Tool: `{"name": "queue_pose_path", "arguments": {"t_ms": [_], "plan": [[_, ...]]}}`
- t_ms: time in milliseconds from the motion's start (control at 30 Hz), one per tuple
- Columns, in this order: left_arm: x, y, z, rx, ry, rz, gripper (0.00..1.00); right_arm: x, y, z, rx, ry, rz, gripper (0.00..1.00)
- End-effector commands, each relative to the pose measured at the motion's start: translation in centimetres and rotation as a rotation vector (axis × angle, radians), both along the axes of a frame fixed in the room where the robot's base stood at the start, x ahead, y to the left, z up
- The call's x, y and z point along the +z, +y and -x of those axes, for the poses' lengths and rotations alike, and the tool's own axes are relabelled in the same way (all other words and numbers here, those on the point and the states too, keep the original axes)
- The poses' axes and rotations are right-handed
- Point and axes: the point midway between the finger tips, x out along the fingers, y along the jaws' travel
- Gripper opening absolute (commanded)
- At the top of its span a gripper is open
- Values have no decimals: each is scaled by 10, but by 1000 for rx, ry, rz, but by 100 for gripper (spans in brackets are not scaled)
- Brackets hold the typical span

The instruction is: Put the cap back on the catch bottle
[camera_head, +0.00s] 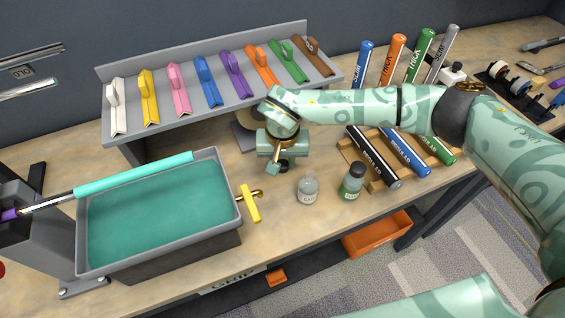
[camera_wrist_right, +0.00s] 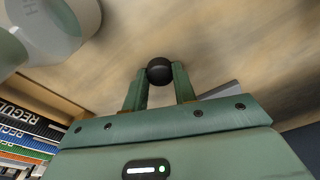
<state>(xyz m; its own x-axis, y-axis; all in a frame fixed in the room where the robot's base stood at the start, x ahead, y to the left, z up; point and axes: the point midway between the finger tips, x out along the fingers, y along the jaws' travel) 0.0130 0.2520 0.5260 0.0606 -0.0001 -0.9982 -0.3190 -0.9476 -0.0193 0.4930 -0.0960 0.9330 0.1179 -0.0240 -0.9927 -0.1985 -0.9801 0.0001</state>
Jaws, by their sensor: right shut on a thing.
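The catch bottle (camera_head: 308,189) is a small clear bottle with a white label, upright on the bench right of the tray. I see no dark cap on it. My right gripper (camera_head: 277,168) is left of and behind it, above the bench. In the right wrist view my right gripper (camera_wrist_right: 158,82) is shut on a round black cap (camera_wrist_right: 159,70), held between the fingertips. A pale bottle with a partly readable label (camera_wrist_right: 60,25) shows at the upper left there, apart from the cap. My left gripper is not in view.
A dark-capped bottle of green liquid (camera_head: 352,183) stands just right of the catch bottle. A grey tray of teal liquid (camera_head: 241,222) with a yellow-handled tap (camera_head: 250,204) is at left. Grips lie on a wooden rack (camera_head: 362,172) at right. The bench's front edge is close.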

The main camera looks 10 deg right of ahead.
Motion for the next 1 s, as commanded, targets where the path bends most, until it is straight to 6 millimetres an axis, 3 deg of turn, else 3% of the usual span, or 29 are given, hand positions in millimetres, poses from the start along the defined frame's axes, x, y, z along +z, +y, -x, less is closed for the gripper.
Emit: {"name": "queue_pose_path", "arguments": {"t_ms": [167,367,800,1000], "plan": [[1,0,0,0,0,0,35,4,0,0,0,-1,0,6],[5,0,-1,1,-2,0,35,27,0,-1,1,-4,0,6],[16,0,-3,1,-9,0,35,125,0,-1,1,-5,0,6],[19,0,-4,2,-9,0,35,160,0,0,0,-3,1,6]]}}
